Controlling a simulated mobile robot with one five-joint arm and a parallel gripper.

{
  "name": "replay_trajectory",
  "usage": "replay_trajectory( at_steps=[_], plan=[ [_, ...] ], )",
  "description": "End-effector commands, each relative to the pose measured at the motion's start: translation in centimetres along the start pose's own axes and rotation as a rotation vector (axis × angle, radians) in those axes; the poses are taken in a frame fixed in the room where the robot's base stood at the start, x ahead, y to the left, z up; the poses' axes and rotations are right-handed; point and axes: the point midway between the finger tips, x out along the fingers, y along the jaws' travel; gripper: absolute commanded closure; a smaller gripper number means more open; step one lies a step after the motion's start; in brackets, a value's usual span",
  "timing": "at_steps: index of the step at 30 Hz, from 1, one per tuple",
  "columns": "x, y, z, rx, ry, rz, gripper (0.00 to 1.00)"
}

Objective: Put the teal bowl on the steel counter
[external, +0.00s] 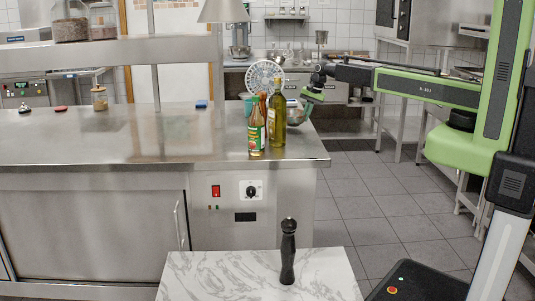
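The steel counter (150,135) runs from the left edge of the external view to the middle. A rounded grey-teal shape (297,113), apparently the teal bowl, shows partly behind the oil bottle at the counter's right end. Another teal piece (247,101) shows to the left, behind the sauce bottle; I cannot tell what it is. My gripper (307,98) is at the end of my outstretched arm, just above and beside the rounded shape. Its fingers are too small and partly hidden, so I cannot tell whether it grips the shape or whether the shape touches the counter.
A sauce bottle (256,127) and an oil bottle (277,120) stand close in front. A small fan (263,75) is behind them. A steel shelf (110,51) spans above the counter's left part. A pepper mill (288,252) stands on a marble table (225,275). The counter's middle is clear.

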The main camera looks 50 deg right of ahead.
Motion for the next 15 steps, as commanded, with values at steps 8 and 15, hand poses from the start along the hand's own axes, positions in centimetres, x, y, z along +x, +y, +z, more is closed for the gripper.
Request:
replay_trajectory(
  at_steps=[8,15],
  plan=[
    [1.02,0.30,-0.01,0.000,0.000,-0.001,1.00],
    [1.31,0.40,-0.01,0.000,0.000,0.000,0.85]
  ],
)
